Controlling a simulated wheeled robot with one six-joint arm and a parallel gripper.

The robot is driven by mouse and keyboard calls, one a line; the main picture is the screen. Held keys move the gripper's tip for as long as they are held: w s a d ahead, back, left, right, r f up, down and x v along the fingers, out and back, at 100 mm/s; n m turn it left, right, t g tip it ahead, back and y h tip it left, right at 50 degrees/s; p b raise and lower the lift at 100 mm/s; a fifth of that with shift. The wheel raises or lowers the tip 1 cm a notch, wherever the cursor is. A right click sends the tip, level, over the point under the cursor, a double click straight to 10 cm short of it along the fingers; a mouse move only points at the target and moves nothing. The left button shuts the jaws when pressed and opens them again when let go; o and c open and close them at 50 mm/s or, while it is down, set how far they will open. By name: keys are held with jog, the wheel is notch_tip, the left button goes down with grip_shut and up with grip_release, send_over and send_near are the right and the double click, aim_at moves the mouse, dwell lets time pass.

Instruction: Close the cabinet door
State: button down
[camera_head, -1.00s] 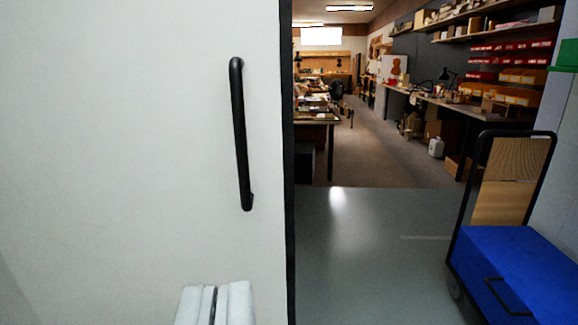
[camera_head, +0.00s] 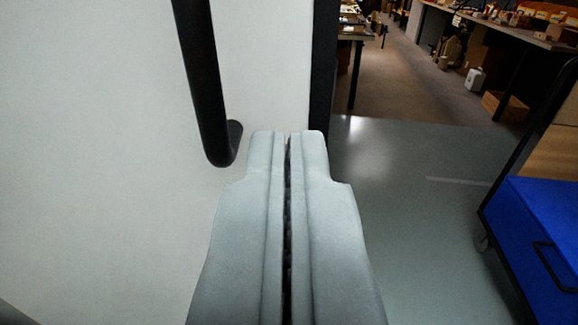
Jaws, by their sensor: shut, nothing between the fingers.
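The white cabinet door (camera_head: 110,160) fills the left of the view, with a dark edge (camera_head: 322,70) on its right side. Its black bar handle (camera_head: 203,85) runs down the door, and its lower end bends in towards the panel. My gripper (camera_head: 287,140) is shut and empty, with its fingertips just right of the handle's lower end, in front of the door near its dark edge. I cannot tell whether the fingertips touch the door. The handle's upper end is out of view.
A blue cart (camera_head: 540,225) with a black frame stands on the floor at the right. The grey floor (camera_head: 400,190) between door and cart is clear. Workbenches (camera_head: 500,32) with boxes stand farther back.

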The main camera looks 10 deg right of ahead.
aim_at(287, 67)
jog(key=w, duration=0.3)
jog(key=w+d, duration=0.1)
jog(key=w, duration=0.5)
jog(key=shift+d, duration=0.15)
jog(key=shift+w, duration=0.1)
